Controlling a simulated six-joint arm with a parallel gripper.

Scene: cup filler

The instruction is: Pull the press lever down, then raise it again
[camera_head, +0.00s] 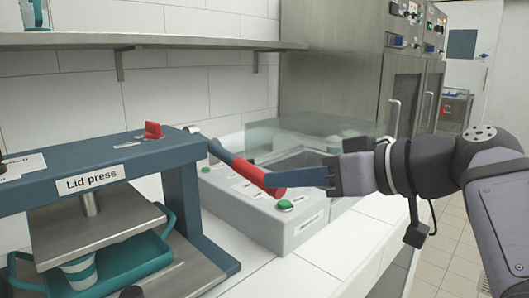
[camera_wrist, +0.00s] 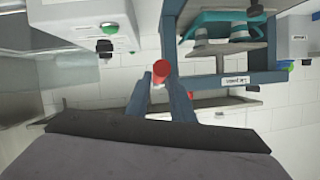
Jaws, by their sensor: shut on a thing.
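The lid press (camera_head: 95,177) is a blue frame at the left in the head view, and it shows upside down at the top right of the wrist view (camera_wrist: 232,80). Its lever (camera_head: 224,154) slopes down to the right from the frame's right end and ends in a red grip (camera_head: 262,177). My gripper (camera_head: 287,179) is shut on the red grip, which shows end-on between the fingers in the wrist view (camera_wrist: 160,68). The press plate (camera_head: 92,232) hangs over a striped cup (camera_head: 79,271). I cannot tell whether they touch.
The cup stands on a teal tray (camera_head: 145,262) in the press. A grey box with green buttons (camera_head: 262,212) stands behind and below the lever. A clear-lidded container (camera_head: 300,140) is behind it. A shelf (camera_head: 150,41) runs along the wall. The front counter (camera_head: 290,280) is bare.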

